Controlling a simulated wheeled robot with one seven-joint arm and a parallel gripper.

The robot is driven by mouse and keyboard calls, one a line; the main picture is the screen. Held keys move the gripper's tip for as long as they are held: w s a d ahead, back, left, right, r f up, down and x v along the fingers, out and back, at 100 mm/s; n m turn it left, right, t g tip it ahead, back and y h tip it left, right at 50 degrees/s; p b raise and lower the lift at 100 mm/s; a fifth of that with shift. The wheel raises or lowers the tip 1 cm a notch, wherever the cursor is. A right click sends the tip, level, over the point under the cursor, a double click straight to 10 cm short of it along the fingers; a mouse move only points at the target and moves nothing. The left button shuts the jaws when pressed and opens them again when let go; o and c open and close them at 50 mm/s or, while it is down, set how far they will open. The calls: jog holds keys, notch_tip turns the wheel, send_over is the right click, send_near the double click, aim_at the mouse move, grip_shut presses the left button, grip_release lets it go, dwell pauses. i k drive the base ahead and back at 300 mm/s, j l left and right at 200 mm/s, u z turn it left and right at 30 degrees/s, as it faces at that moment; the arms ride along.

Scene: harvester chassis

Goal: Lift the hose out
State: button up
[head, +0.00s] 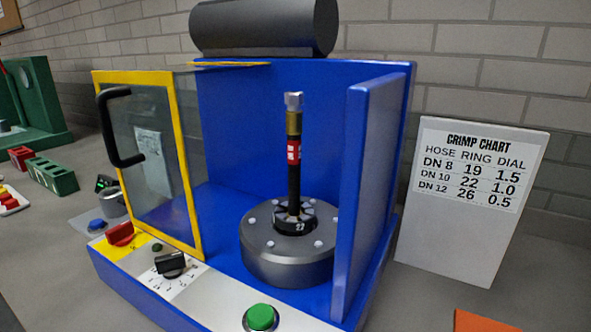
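The hose (293,183) stands upright in the crimping machine. It is black with a red and white band, a brass-coloured ferrule and a silver fitting at its top. Its lower end sits inside the ring of dark dies (296,222) in the middle of the round grey crimp head (287,262); that end is hidden. The dies carry a number that looks like 22. The blue machine's clear door (150,165), with a yellow frame and black handle, stands open at the left. My gripper is not in view.
A blue side wall (372,190) stands close to the right of the crimp head. A green button (261,317), black dial (170,264) and red switch (120,233) sit on the front panel. A crimp chart board (470,200) stands at the right. The space above the hose is clear.

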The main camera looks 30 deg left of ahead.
aim_at(294, 116)
jog(key=l+u, duration=0.15)
jog(key=u, duration=0.6)
